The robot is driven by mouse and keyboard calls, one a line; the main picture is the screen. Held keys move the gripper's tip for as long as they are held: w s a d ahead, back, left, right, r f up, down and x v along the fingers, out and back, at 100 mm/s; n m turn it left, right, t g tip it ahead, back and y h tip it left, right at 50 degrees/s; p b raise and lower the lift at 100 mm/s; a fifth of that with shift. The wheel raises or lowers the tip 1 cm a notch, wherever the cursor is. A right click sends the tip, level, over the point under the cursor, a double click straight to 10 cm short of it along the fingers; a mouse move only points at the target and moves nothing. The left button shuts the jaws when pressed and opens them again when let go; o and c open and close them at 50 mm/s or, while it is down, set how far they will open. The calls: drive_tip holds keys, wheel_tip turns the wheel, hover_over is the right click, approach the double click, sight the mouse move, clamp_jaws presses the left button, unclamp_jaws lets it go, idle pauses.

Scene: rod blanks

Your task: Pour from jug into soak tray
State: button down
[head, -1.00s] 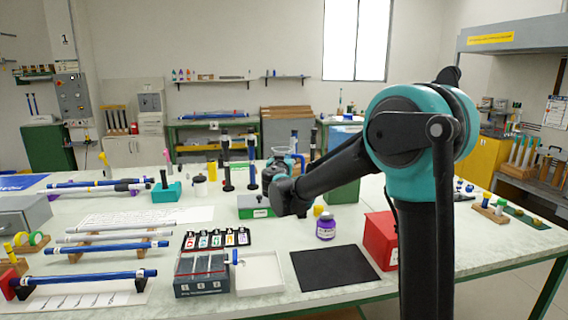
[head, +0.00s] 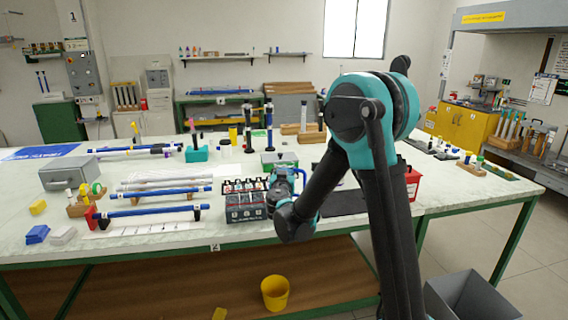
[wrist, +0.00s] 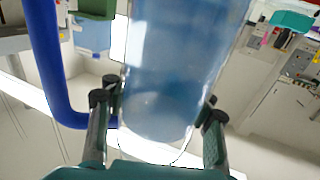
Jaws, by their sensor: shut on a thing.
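A clear jug (wrist: 180,65) with a blue handle (wrist: 48,60) fills the middle of the wrist view. Bluish contents show through its wall. My gripper (wrist: 158,106) is shut on the jug, one finger on each side of its body. In the head view my gripper (head: 287,187) is over the front of the bench, just right of the dark grey box, and the jug's blue handle (head: 303,178) shows beside it. The white soak tray is hidden behind my arm in the head view. I cannot tell whether anything is leaving the jug.
A dark grey box with labelled cards (head: 245,205) stands close left of my gripper. A black mat (head: 345,202) and a red bin (head: 412,182) are to the right. Blue rods on stands (head: 150,210) lie left. A yellow bucket (head: 275,292) is on the shelf below.

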drive_tip(key=shift+w+a+f+n+g, duration=0.1)
drive_tip(key=shift+a+f+n+g, duration=0.15)
drive_tip(key=shift+a+n, duration=0.65)
drive_tip(key=shift+w+a+f+n+g, duration=0.15)
drive_tip(key=shift+a+f+n, duration=0.2)
drive_tip(key=shift+a+n, duration=0.6)
drive_tip(key=shift+a+f+n+g, duration=0.2)
drive_tip(key=shift+a+f+n, duration=0.1)
drive_tip(key=shift+a+n, duration=0.6)
drive_tip(key=shift+n, duration=0.35)
drive_tip(key=shift+d+f, duration=0.1)
drive_tip(key=shift+f+n+g+h, duration=0.2)
drive_tip(key=shift+n+g+h, duration=0.15)
drive_tip(key=shift+n, duration=0.35)
idle(0.8)
drive_tip(key=shift+f+n, duration=0.15)
drive_tip(key=shift+n, duration=0.15)
drive_tip(key=shift+f+n+h, duration=0.25)
drive_tip(key=shift+f+n, duration=0.25)
drive_tip(key=shift+n, duration=0.2)
idle(2.2)
